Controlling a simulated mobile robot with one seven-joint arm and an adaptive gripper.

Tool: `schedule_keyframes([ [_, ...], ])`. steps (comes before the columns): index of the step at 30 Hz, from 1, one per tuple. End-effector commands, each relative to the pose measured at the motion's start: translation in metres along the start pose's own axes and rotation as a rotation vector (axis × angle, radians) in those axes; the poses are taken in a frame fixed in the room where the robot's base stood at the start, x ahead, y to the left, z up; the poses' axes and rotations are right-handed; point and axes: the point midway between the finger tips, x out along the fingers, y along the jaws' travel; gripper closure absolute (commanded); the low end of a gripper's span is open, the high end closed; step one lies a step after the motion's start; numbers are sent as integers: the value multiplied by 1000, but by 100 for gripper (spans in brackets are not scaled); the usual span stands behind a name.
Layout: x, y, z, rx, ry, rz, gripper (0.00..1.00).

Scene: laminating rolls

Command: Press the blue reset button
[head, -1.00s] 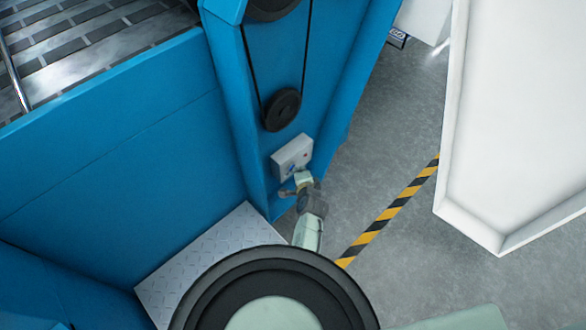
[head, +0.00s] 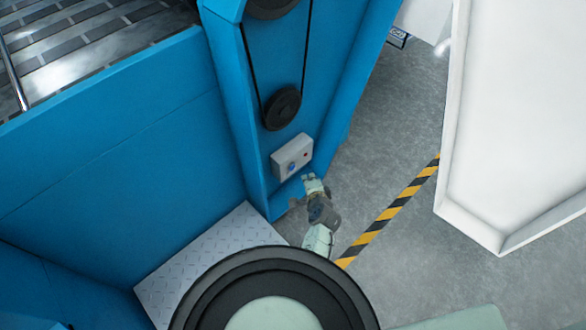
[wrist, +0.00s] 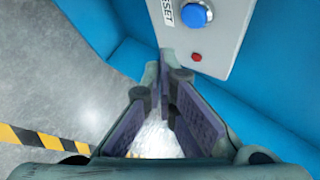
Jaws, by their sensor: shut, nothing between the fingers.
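The blue reset button (head: 291,167) sits on a pale grey control box (head: 280,160) on the blue machine's narrow face. A small red button or lamp (wrist: 197,57) is on the same box. My gripper (wrist: 166,58) is shut and empty, its fingertips near the box's edge in that view. In the head view my gripper (head: 308,177) is just below and right of the box, apart from the blue button.
The blue machine (head: 130,150) fills the left, with a black pulley (head: 282,108) above the box. A patterned metal step (head: 215,255) lies at its foot. A yellow-black floor stripe (head: 390,210) and a white cabinet (head: 510,120) are to the right, with open grey floor between.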

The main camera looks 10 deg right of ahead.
Motion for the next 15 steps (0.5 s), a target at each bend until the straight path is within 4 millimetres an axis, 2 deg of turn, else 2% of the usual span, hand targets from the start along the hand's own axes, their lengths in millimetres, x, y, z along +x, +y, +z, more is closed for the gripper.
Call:
schedule_keyframes([
  [6, -13, 10, -9, -1, 0, 0, 100],
  [15, -15, 10, -11, -1, 0, -1, 100],
])
